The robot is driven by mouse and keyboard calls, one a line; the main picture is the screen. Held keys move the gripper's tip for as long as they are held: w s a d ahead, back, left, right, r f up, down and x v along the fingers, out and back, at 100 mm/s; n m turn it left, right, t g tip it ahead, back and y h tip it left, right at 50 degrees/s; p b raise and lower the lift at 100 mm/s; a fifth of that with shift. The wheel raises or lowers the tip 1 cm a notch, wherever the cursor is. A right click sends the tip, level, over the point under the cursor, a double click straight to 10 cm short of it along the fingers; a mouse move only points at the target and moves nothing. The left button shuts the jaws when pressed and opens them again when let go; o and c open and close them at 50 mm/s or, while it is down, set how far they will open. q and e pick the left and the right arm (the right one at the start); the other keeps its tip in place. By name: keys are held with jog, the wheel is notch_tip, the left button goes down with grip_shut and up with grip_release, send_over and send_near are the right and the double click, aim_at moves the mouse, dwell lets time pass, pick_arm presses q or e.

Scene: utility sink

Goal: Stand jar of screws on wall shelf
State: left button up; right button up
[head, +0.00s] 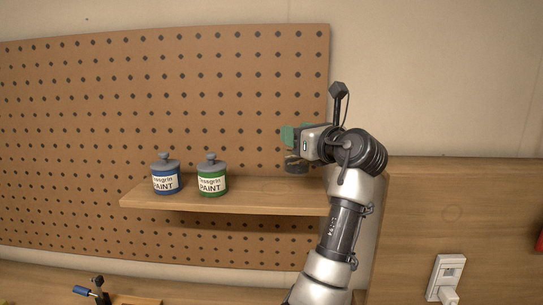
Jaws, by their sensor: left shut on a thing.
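The wooden wall shelf (258,194) is fixed in front of the pegboard. My left gripper (294,146) is over the right end of the shelf and is shut on the jar of screws (296,165). Only a small part of the jar shows below the gripper, with a dark base; the rest is hidden by the gripper and wrist. The jar looks upright and close above the shelf; I cannot tell whether it touches. My right gripper is not in view.
A blue-labelled paint can (166,175) and a green-labelled paint can (212,176) stand on the left and middle of the shelf. The shelf top between the green can and my gripper is clear. The pegboard (150,90) is close behind. A wall socket (447,277) is at lower right.

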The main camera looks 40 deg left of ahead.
pick_arm(q)
jog(key=a+f+p, duration=0.1)
jog(key=a+f, duration=0.1)
jog(key=a+f+p, duration=0.1)
jog(key=a+f, duration=0.1)
jog(key=w+a+f+p, duration=0.1)
jog(key=a+f, duration=0.1)
jog(key=f, duration=0.1)
jog(key=shift+w, duration=0.1)
jog(key=shift+a+f, duration=0.1)
jog(key=shift+f, duration=0.05)
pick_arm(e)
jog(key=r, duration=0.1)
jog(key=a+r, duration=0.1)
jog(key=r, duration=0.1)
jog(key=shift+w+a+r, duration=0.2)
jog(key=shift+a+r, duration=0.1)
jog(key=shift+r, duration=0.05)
pick_arm(q)
jog(key=o, duration=1.1)
jog(key=shift+f, duration=0.1)
